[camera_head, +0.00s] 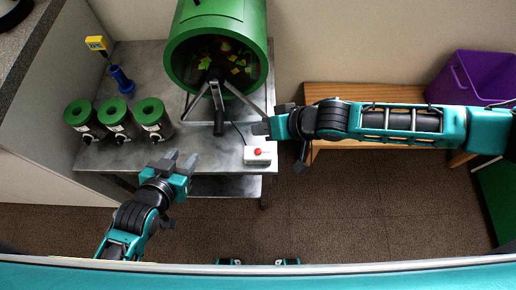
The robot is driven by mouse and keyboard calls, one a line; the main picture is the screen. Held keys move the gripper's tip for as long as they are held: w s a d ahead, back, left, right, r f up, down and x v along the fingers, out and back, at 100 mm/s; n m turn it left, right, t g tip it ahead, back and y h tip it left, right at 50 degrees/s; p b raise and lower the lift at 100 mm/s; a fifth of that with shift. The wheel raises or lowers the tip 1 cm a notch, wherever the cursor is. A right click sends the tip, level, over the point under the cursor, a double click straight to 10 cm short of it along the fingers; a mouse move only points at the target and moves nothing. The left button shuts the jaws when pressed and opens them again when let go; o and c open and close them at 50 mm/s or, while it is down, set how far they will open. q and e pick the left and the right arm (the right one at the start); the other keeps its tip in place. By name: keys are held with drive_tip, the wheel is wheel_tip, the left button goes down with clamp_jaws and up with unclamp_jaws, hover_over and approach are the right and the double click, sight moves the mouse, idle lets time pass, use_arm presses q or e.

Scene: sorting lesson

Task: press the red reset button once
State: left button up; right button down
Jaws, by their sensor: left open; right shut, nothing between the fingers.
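The red reset button (258,151) sits on top of a small white box (250,157) near the front right corner of the grey metal table. My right gripper (258,128) is shut and empty. In the picture its tip shows just above the button, and a gap shows between them; I cannot tell its height over the table. My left gripper (179,161) is open and empty at the table's front edge, left of the white box. The button is in plain view.
A green drum (190,60) with coloured pieces inside stands on the table (200,160), its dark crank handle (219,122) left of my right gripper. Several green-topped canisters (118,117) stand left. A wooden bench (320,92) and purple bin (470,78) are at right.

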drive_tip(key=shift+f, duration=0.15)
drive_tip(key=b, duration=0.4)
hover_over(258, 152)
drive_tip(key=d, duration=0.1)
wheel_tip(258, 152, down, 6)
drive_tip(key=shift+f, duration=0.25)
drive_tip(key=shift+f+b, duration=0.65)
drive_tip(key=shift+f, duration=0.3)
drive_tip(key=shift+f, duration=0.15)
idle(0.6)
drive_tip(key=shift+f, duration=0.3)
